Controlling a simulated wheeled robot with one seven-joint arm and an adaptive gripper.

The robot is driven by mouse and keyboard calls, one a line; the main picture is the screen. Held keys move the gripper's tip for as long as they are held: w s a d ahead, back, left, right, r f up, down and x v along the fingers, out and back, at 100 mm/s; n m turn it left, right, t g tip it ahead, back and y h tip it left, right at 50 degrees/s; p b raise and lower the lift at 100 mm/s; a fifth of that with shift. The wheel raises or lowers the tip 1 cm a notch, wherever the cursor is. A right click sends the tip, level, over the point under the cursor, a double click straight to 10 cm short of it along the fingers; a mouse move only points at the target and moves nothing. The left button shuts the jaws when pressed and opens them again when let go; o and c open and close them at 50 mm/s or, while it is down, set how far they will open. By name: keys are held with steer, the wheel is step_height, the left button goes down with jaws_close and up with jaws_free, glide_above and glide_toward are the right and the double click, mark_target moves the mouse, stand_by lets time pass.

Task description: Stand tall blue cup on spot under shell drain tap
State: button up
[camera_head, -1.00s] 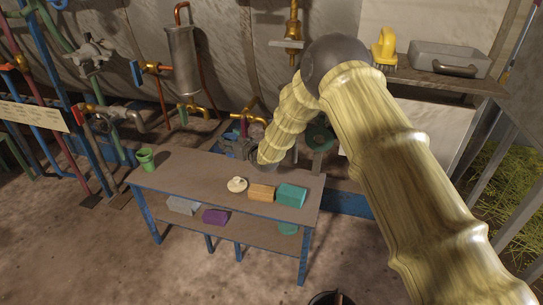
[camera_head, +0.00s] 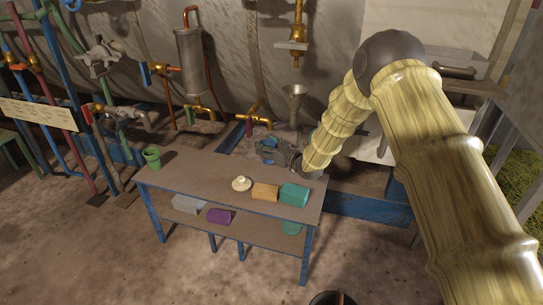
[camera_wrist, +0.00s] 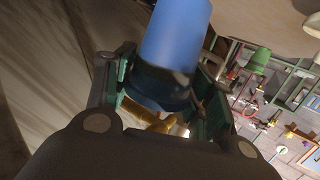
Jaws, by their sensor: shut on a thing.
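The tall blue cup (camera_wrist: 172,45) is between the fingers of my gripper (camera_wrist: 165,95) in the wrist view. My gripper is shut on it. In the head view my gripper (camera_head: 278,153) is just past the back edge of the bench, and the cup cannot be made out clearly there. A grey metal shell (camera_head: 190,62) hangs at the back wall. Brass pipework with a tap (camera_head: 198,113) is below it, and another brass tap with a purple part (camera_head: 252,120) is farther right, left of my gripper. I cannot tell which is the shell drain tap; the spot is not visible.
The bench (camera_head: 200,174) bears a green cup (camera_head: 152,158), a pale round lidded thing (camera_head: 241,184), an orange block (camera_head: 265,192) and a teal block (camera_head: 294,194). Its lower shelf holds a purple block (camera_head: 219,216). A funnel (camera_head: 294,97) is above my gripper.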

steer(key=f+b, duration=0.1)
steer(key=d+f+b, duration=0.1)
steer(key=f, duration=0.1)
steer(key=shift+s+d+f+b, duration=0.1)
steer(key=shift+f+b, duration=0.1)
steer(key=shift+b, duration=0.15)
steer(key=shift+f, duration=0.15)
steer(key=o, duration=1)
steer(key=shift+s+r, duration=0.1)
steer(key=shift+r, duration=0.1)
steer(key=p+v, duration=0.4)
steer(key=v, duration=0.6)
steer(key=shift+s+d, duration=0.15)
steer(key=shift+s, duration=0.05)
steer(key=shift+s+d, duration=0.4)
steer(key=shift+s, duration=0.1)
